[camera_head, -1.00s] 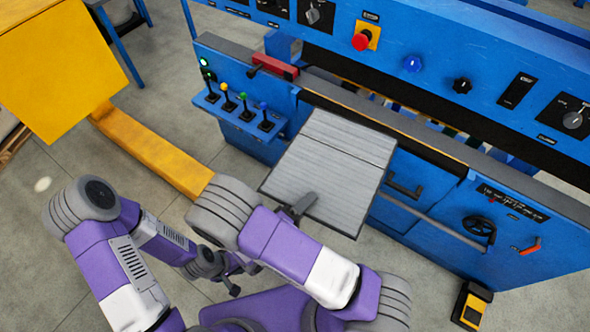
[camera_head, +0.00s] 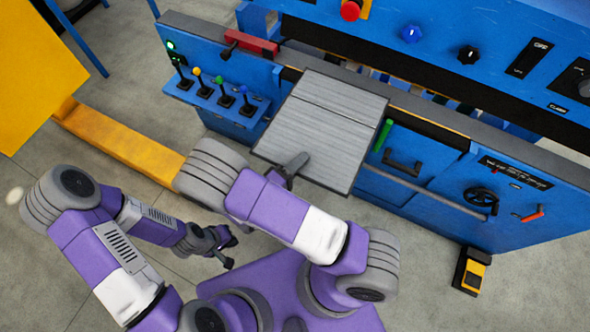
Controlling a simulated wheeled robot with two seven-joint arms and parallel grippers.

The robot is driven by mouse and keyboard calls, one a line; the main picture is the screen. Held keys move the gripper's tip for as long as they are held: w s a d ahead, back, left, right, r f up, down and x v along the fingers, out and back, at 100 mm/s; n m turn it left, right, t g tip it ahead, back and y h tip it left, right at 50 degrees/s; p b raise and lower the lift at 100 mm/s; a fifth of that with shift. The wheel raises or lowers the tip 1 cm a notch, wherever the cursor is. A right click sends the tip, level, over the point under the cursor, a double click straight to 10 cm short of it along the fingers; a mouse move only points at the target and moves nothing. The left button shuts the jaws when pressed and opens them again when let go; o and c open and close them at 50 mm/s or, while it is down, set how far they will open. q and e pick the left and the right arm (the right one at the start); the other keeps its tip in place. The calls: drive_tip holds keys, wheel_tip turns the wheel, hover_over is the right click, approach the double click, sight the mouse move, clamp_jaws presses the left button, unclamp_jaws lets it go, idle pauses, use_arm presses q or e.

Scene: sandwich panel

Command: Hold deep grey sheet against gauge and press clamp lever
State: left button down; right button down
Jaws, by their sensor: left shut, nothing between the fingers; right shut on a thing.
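The deep grey sheet (camera_head: 318,130) is a light-looking ribbed panel that slants across the front edge of the blue machine. Its far end overlaps the machine's top edge, and its near end sticks out toward me. My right gripper (camera_head: 293,168) is shut on the sheet's near left part. My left gripper (camera_head: 230,251) is shut and empty, low and left of the sheet, over the floor. Levers with black, yellow, green and blue knobs (camera_head: 215,92) stand on a blue bracket left of the sheet. I cannot tell which is the clamp lever or which part is the gauge.
A red block with a black handle (camera_head: 250,42) sits on the machine's top edge. A green bar (camera_head: 384,134) shows just right of the sheet, beside a black handle (camera_head: 403,163). A yellow beam (camera_head: 120,142) lies left. A yellow-black pedal (camera_head: 471,272) stands on the floor right.

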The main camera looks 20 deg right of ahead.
sight(317, 133)
drive_tip(key=w+d+b, duration=0.1)
drive_tip(key=w+d, duration=0.1)
drive_tip(key=w+d+b, duration=0.1)
drive_tip(key=w+d, duration=0.1)
drive_tip(key=d, duration=0.1)
drive_tip(key=w+d+b, duration=0.1)
drive_tip(key=w+d, duration=0.2)
drive_tip(key=shift+d+r, duration=0.1)
drive_tip(key=shift+d, duration=0.1)
drive_tip(key=shift+w+d+f+b, duration=0.35)
drive_tip(key=shift+f+b, duration=0.05)
drive_tip(key=shift+f, duration=0.2)
drive_tip(key=shift+w+d+f+b, duration=0.2)
drive_tip(key=shift+f+b, duration=0.1)
drive_tip(key=shift+f, duration=0.3)
